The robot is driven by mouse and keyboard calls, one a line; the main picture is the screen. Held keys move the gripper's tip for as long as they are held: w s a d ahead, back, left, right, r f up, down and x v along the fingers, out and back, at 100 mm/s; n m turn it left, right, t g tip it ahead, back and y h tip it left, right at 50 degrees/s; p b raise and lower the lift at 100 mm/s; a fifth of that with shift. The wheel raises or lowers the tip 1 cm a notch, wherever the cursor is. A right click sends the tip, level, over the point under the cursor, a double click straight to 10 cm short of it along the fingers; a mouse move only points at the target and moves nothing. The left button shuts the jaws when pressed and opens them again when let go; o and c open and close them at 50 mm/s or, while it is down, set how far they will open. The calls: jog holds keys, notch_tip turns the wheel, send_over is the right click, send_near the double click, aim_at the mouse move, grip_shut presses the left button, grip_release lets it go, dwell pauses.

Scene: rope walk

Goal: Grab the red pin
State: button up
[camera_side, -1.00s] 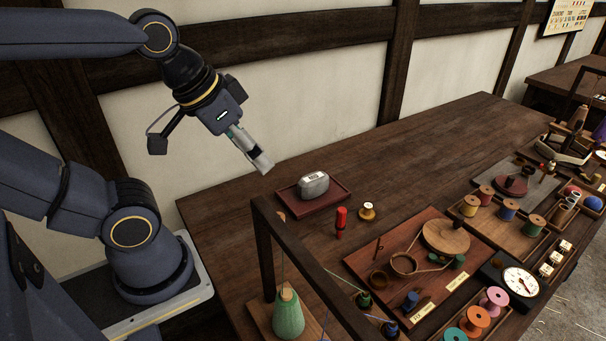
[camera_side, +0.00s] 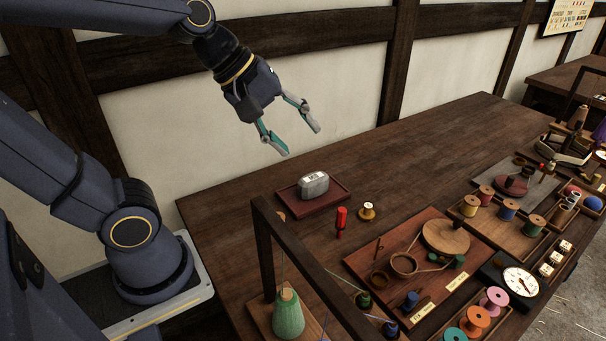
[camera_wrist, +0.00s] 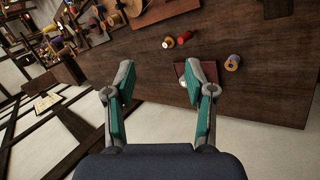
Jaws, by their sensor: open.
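The red pin (camera_side: 341,221) stands upright on the dark wooden table, right of and in front of a small tray with a grey weight. In the wrist view a small red thing that looks like the pin (camera_wrist: 183,39) lies beyond the fingertips, a little right of centre. My gripper (camera_side: 300,140) is open and empty, high above the table, up and to the left of the pin. Its two teal-padded fingers also show wide apart in the wrist view (camera_wrist: 160,68).
The red-brown tray (camera_side: 329,205) holds the grey weight (camera_side: 313,185). A brass-and-white spool (camera_side: 367,211) stands close right of the pin. A dark wooden frame (camera_side: 310,264) with a green cone (camera_side: 288,315) stands in front. A board (camera_side: 440,235) with fittings lies to the right. The table's back is clear.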

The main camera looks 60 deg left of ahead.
jog(key=w+a+f+n, duration=0.2)
jog(key=w+f+n, duration=0.2)
jog(key=w+n, duration=0.4)
jog(key=n+g, duration=0.3)
jog(key=n, duration=0.5)
send_over(344, 225)
jog(key=s+a, duration=0.2)
jog(key=f, duration=2.2)
jog(key=shift+w+a+f, duration=0.15)
jog(key=shift+w+f, duration=0.1)
jog(key=shift+f, duration=0.15)
jog(key=x, duration=0.6)
jog(key=shift+w+r, duration=0.15)
jog(key=c, duration=1)
jog(key=shift+c, duration=0.2)
jog(key=shift+r, duration=0.15)
